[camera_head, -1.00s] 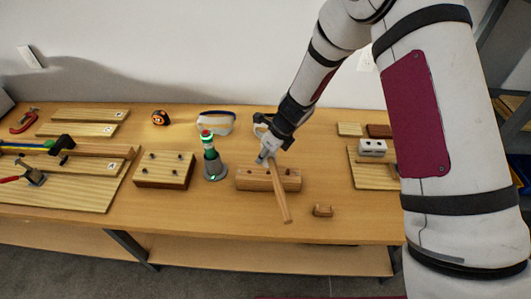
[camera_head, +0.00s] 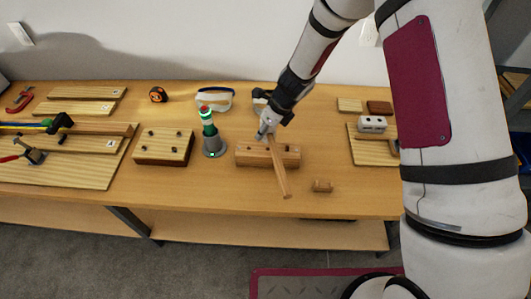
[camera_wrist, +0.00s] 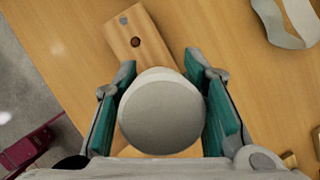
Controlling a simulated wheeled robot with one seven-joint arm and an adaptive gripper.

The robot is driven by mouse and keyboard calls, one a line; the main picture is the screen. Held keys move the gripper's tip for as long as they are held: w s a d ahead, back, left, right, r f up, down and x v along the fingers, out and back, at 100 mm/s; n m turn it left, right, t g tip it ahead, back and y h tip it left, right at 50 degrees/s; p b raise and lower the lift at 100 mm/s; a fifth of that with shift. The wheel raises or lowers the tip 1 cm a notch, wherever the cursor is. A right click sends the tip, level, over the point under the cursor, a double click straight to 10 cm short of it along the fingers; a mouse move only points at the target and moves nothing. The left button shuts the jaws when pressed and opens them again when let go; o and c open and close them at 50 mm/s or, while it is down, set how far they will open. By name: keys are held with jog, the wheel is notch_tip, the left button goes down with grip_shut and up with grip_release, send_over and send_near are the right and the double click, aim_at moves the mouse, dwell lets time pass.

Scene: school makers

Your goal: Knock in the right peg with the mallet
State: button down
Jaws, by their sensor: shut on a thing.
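My gripper (camera_head: 266,132) is shut on the mallet. Its wooden handle (camera_head: 279,170) slants down toward the bench's front edge. In the wrist view a pale round end (camera_wrist: 160,112), apparently of the mallet, sits between my fingers (camera_wrist: 160,95). A long wooden block (camera_head: 292,156) lies beneath and behind the handle in the head view. In the wrist view that block (camera_wrist: 147,20) shows a grey-blue disc and a dark round spot near its far end. The round end hides the rest of its top. I cannot tell whether the mallet touches the block.
A small wooden piece (camera_head: 322,186) lies at front right. Goggles (camera_head: 214,98) are behind; boards (camera_head: 358,178) lie right. The front middle is clear.

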aim_at(284, 148)
jog(key=d+r+n+g+p, duration=0.1)
jog(key=d+n, duration=0.1)
jog(key=d, duration=0.4)
jog(key=shift+s+d+r+n+y, duration=0.2)
jog(key=shift+s+r+n+y, duration=0.05)
jog(key=shift+r+n+y, duration=0.15)
dwell(0.7)
jog(key=shift+f, duration=0.1)
dwell(0.7)
dwell(0.4)
notch_tip(284, 148, down, 6)
jog(key=shift+f+b, duration=0.1)
jog(key=shift+b, duration=0.5)
notch_tip(284, 148, up, 6)
jog(key=shift+f+p, duration=0.25)
jog(key=shift+p, duration=0.2)
